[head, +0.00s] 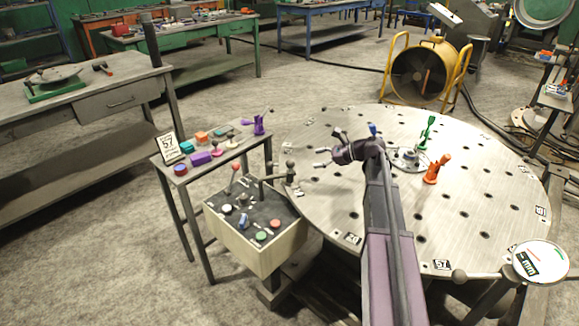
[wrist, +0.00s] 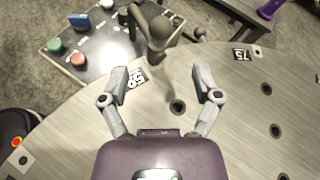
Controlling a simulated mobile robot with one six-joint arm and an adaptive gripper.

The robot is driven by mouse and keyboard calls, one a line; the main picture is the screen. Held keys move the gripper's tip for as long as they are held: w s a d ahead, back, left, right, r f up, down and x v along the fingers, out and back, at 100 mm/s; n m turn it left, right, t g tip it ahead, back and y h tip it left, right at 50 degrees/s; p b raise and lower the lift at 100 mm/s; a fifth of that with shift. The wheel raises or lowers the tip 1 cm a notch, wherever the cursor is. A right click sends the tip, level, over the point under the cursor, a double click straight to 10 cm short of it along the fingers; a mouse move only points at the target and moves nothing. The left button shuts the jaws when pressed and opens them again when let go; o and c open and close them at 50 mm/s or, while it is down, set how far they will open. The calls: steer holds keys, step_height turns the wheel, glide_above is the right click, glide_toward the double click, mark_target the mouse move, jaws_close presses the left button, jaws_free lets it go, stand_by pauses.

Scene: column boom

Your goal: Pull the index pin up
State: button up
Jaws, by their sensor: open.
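A dark grey pin with a ball knob, which I take for the index pin (head: 290,173), stands at the left edge of the round perforated table (head: 330,200). A dark bracket joins it towards the control box. In the wrist view the pin (wrist: 158,42) rises just beyond my fingertips, roughly centred between them. Its foot is hard to make out. My gripper (head: 328,149) is open and empty above the left part of the table. In the wrist view its two grey fingers (wrist: 162,75) are spread apart, with bare table and a number plate (wrist: 134,77) between and under them.
A control box (head: 262,245) with buttons and levers sits beside the pin. A small stand (head: 205,165) with coloured parts is behind it. Green (head: 426,130) and orange (head: 437,168) clamps stand on the table right of my arm. The table's left part is clear.

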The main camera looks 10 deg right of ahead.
mark_target(290, 163)
steer(key=b+x, duration=0.3)
steer(key=x, duration=0.7)
steer(key=shift+w+a+f+b, duration=0.1)
steer(key=shift+a+f+b, duration=0.05)
steer(key=shift+a+b, duration=0.15)
jaws_close()
